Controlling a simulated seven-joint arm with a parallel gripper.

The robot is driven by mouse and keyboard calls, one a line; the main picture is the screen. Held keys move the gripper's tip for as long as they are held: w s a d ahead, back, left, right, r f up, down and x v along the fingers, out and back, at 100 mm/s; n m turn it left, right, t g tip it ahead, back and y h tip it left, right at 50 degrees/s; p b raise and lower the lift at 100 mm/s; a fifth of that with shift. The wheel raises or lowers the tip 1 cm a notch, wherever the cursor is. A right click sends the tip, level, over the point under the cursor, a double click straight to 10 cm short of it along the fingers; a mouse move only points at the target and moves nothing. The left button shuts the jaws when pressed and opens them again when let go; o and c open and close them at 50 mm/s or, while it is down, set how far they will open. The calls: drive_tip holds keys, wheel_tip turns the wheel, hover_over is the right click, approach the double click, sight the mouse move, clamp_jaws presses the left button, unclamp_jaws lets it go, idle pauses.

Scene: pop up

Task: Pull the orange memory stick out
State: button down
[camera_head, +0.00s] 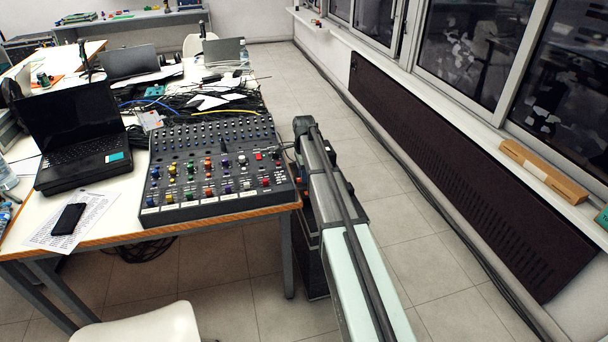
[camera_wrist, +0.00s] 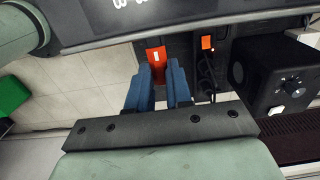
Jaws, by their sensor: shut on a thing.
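An orange-red memory stick (camera_wrist: 156,56) with a small white mark shows at the fingertips in the wrist view. My gripper (camera_wrist: 160,72) has its blue fingers closed on it. The stick's far end is beside the dark edge of a panel, and I cannot tell whether it still sits in a socket. In the head view, my arm hides the fingers and the stick at the right side of the mixing console (camera_head: 205,205).
A second orange piece (camera_wrist: 207,42) and a black box with a knob (camera_wrist: 285,85) are close on the right in the wrist view. A laptop (camera_head: 80,135), a phone (camera_head: 68,219) and tangled cables share the table. Floor right of my arm is clear.

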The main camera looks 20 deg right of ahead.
drive_tip(key=shift+d, duration=0.4)
drive_tip(key=shift+d, duration=2.2)
drive_tip(key=shift+d, duration=0.1)
